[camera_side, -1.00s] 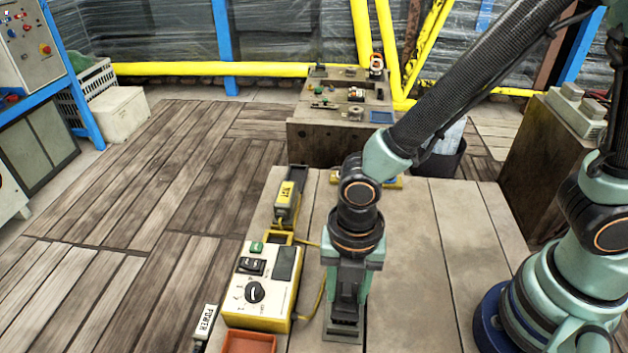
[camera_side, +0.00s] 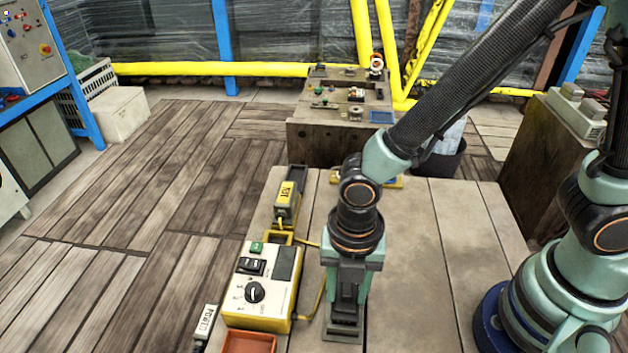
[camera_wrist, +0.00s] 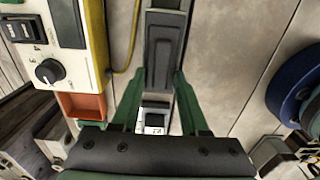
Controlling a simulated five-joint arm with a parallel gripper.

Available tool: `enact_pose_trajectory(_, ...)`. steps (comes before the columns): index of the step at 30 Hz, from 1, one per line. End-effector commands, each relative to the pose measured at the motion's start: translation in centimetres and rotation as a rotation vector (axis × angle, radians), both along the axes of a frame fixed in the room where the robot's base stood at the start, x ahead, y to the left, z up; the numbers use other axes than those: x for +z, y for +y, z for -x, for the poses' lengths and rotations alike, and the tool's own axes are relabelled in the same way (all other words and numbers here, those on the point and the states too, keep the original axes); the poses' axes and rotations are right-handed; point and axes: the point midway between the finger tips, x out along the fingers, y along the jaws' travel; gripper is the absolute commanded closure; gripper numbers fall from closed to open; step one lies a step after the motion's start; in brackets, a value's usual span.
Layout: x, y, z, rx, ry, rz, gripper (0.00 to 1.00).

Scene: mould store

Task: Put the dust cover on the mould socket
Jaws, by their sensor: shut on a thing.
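My gripper (camera_side: 345,292) points down over the near part of the wooden table. In the wrist view its two green fingers (camera_wrist: 158,100) stand on either side of a long dark grey piece (camera_wrist: 161,50), apparently the dust cover, and are shut on it. In the side view a dark grey upright body shows between the jaws. Below it, a stepped grey base (camera_side: 343,331) on the table looks like the mould socket. The jaws partly hide where the two meet, so I cannot tell whether the cover is seated.
Left of the gripper lies a yellow-and-white control box (camera_side: 262,287) with a knob and a yellow cable. A yellow-labelled plug (camera_side: 289,195) lies behind it and an orange tray (camera_side: 249,343) in front. The tabletop to the right (camera_side: 430,270) is clear.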

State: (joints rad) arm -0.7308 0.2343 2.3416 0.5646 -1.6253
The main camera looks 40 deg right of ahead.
Motion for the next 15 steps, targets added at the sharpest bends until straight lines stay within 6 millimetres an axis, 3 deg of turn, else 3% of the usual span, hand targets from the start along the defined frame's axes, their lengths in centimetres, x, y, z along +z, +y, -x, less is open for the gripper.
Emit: enact_pose_trajectory(15,-0.52,-0.03,0.03,0.000,0.001,0.001,1.00)
